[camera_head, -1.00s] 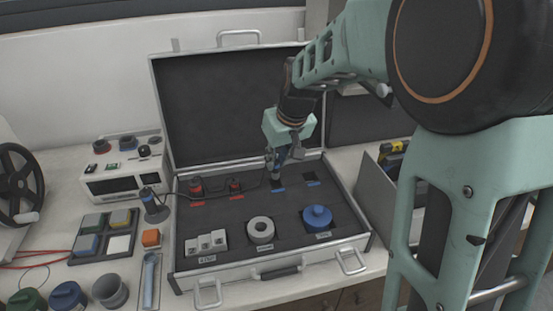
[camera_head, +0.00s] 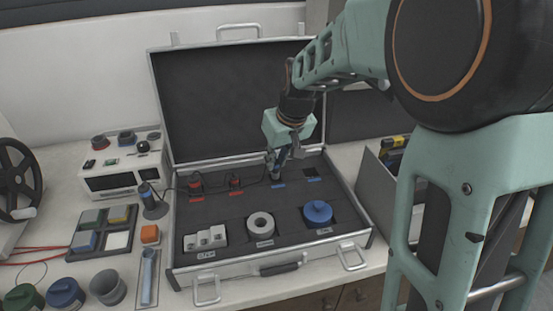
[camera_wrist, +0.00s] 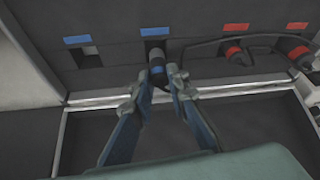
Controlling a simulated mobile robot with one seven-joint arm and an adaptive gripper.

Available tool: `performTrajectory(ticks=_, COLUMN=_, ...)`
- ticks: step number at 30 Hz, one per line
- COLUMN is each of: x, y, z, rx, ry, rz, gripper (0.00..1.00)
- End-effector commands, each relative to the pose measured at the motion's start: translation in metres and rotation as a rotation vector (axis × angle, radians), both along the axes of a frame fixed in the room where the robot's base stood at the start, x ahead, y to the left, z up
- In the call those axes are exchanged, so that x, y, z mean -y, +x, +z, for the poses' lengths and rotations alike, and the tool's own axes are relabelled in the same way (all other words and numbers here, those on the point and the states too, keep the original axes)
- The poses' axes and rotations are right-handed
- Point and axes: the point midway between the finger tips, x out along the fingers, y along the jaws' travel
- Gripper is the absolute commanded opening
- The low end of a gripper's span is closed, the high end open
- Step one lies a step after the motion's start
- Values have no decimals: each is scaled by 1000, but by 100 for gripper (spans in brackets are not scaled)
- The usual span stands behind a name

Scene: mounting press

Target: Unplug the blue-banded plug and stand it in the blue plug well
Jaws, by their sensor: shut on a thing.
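My gripper (camera_head: 276,164) is shut on the blue-banded plug (camera_wrist: 157,69) at the back of the open case, and its fingers (camera_wrist: 157,75) lie on both sides of the plug. The plug is at the dark well behind a blue label (camera_wrist: 155,32); this label also shows in the head view (camera_head: 278,185). The plug looks upright, but whether it is fully seated is hidden. A dark cable (camera_wrist: 203,44) runs from near the plug towards the red plugs. A second blue label (camera_wrist: 77,42) marks an empty square well (camera_wrist: 91,57).
Two red-banded plugs (camera_head: 196,182) stand in the case. Grey blocks (camera_head: 205,238), a grey ring (camera_head: 261,225) and a blue lidded piece (camera_head: 318,212) sit in front. A blue-topped post (camera_head: 149,197) stands left of the case. The raised lid (camera_head: 230,105) is close behind my gripper.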

Motion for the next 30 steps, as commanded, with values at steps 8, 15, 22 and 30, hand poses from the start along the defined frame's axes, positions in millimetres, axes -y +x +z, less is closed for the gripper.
performTrajectory(ticks=8, x=0, y=0, z=-7, rx=0, ry=0, rz=0, gripper=0)
performTrajectory(ticks=15, x=0, y=0, z=-15, rx=0, ry=0, rz=0, gripper=0)
performTrajectory(ticks=22, x=0, y=0, z=-21, rx=0, ry=0, rz=0, gripper=0)
performTrajectory(ticks=30, x=0, y=0, z=-22, rx=0, ry=0, rz=0, gripper=0)
